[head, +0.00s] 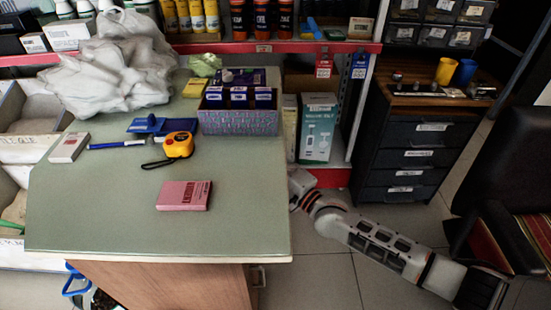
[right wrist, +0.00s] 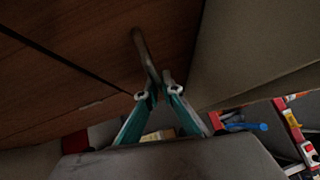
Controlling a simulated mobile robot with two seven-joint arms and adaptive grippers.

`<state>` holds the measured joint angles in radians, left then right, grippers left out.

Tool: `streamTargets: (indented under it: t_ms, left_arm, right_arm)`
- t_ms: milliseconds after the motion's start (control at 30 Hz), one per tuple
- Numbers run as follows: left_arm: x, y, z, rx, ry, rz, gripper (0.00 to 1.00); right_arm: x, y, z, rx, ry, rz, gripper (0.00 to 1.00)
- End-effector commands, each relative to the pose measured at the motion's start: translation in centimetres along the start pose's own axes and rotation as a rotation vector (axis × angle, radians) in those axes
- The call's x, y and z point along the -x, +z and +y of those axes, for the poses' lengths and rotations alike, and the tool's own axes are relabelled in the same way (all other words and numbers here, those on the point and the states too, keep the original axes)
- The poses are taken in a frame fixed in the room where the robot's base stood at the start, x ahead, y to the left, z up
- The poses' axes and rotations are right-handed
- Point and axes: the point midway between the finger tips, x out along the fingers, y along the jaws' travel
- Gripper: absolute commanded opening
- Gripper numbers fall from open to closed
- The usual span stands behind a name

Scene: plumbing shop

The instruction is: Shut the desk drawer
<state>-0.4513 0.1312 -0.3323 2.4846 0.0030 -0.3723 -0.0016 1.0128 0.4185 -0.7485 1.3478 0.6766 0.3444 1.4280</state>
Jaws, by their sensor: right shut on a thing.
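The desk (head: 120,215) has a pale green top and brown wood sides. A small metal handle (head: 258,275) sticks out at its right side, low in the head view. In the right wrist view, brown wood fronts (right wrist: 100,40) with a dark gap between them fill the left side. My right gripper (right wrist: 155,92) is shut on a metal bar handle (right wrist: 143,50) there. In the head view, my right arm reaches to the desk's right edge, and its fingers are hidden. I cannot tell from these views how far the drawer stands out. My left gripper is not in view.
On the desktop are a pink box (head: 184,195), a yellow tape measure (head: 178,145), a patterned box (head: 238,118) and a white plastic bag (head: 112,65). A dark drawer cabinet (head: 415,150) stands at the back right.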

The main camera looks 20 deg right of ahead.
Motion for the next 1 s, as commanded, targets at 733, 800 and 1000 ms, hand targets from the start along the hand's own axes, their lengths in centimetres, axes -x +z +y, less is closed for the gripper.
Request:
streamTargets:
  t_ms: [733,800,1000]
  left_arm:
    - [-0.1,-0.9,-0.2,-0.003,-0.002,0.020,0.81]
    - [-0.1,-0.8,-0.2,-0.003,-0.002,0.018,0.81]
    - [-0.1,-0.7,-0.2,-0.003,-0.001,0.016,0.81]
  right_arm:
    - [-0.1,0.5,-0.1,-0.001,-0.001,-0.005,0.14]
    - [0.5,0.5,0.0,-0.002,0.000,-0.005,0.14]
    - [3.9,0.3,0.2,-0.001,0.004,-0.003,0.14]
